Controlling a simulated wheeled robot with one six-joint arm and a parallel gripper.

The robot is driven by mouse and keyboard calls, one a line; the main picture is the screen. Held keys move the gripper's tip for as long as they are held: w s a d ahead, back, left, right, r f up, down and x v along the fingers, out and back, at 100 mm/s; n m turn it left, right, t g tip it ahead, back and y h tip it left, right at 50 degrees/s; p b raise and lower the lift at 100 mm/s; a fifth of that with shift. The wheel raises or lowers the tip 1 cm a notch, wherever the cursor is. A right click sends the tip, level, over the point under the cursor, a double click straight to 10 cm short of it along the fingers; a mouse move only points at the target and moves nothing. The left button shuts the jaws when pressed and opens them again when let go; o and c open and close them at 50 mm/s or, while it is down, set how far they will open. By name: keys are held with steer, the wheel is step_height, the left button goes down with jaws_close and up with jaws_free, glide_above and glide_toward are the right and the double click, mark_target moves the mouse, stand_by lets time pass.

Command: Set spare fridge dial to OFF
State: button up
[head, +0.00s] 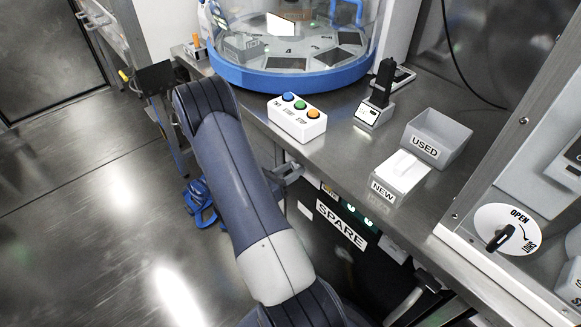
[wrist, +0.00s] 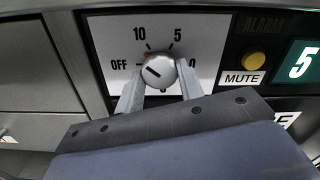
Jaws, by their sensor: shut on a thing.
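The spare fridge dial (wrist: 158,72) is a round grey knob on a white plate (wrist: 205,30), marked OFF at the left, 10 and 5 above, and 0 at the right. A short dark line on the knob slants from upper left to lower right, its upper-left end toward the OFF side. My gripper (wrist: 160,76) has one finger on each side of the knob and is shut on it. In the head view, the spare fridge (head: 340,225) is below the counter, with a SPARE label; my arm hides the dial there.
In the wrist view, a yellow MUTE button (wrist: 253,60) and a green display (wrist: 303,62) reading 5 are right of the dial. The counter (head: 340,150) above holds a button box (head: 297,122), a USED bin (head: 440,133) and a NEW box (head: 402,172). Floor at left is mostly clear.

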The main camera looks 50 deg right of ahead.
steer(key=shift+n+p, duration=1.65)
steer(key=shift+n, duration=2.25)
steer(key=shift+f, duration=0.1)
steer(key=o, duration=1)
steer(key=shift+a, duration=0.1)
steer(key=a, duration=0.7)
steer(key=w+a, duration=0.1)
steer(key=a, duration=0.2)
steer(key=shift+w+a, duration=0.1)
steer(key=shift+a, duration=0.2)
